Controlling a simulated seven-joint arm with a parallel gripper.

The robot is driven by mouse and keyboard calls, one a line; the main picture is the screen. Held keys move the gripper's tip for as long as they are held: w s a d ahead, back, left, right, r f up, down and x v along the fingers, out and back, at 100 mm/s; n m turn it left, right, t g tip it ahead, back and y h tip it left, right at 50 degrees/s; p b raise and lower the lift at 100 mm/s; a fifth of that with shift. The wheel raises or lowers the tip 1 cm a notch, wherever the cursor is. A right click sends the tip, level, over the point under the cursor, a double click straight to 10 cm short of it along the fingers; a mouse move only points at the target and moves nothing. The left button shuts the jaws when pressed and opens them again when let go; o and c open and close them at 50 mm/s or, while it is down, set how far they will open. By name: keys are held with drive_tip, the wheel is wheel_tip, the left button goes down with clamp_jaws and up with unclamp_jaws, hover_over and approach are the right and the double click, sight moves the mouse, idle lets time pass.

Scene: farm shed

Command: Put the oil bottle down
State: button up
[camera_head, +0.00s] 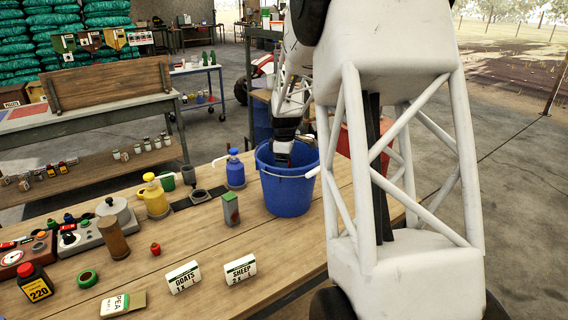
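My gripper (282,158) reaches down into the mouth of a blue bucket (288,194) with a white handle, standing on the wooden bench. The bucket's rim and wall hide the fingertips, so I cannot tell whether it is open or shut, or whether it holds anything. No bottle is clearly marked as oil. A dark bottle with a red cap and a "220" label (37,286) stands upright at the bench's front left. A yellow pump bottle (155,200) and a blue pump bottle (235,174) stand upright left of the bucket.
A green-and-brown box (230,209), a brown cylinder (112,238), a GOATS card (184,277) and a SHEEP card (240,269) stand on the bench (205,245). A red container (352,142) is behind the bucket. Bare wood lies in front of the bucket.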

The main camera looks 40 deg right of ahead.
drive_tip(key=shift+r, duration=0.15)
wheel_tip(320, 180, up, 13)
idle(0.7)
idle(0.7)
drive_tip(key=s+a+r+m+t, duration=0.1)
drive_tip(key=s+a+r+m, duration=0.1)
drive_tip(key=s+a, duration=0.75)
drive_tip(key=s+a+r+m, duration=0.25)
drive_tip(key=s+a, duration=0.45)
drive_tip(key=a, duration=0.5)
drive_tip(key=s+a+f+m, duration=0.2)
drive_tip(key=s+a, duration=0.4)
drive_tip(key=s, duration=0.4)
drive_tip(key=s+a+f+m+t, duration=0.1)
drive_tip(key=s+a+f, duration=0.4)
drive_tip(key=s, duration=0.6)
drive_tip(key=shift+a+f+m+t, duration=0.3)
drive_tip(key=shift+a+m, duration=0.25)
drive_tip(key=shift+m, duration=0.3)
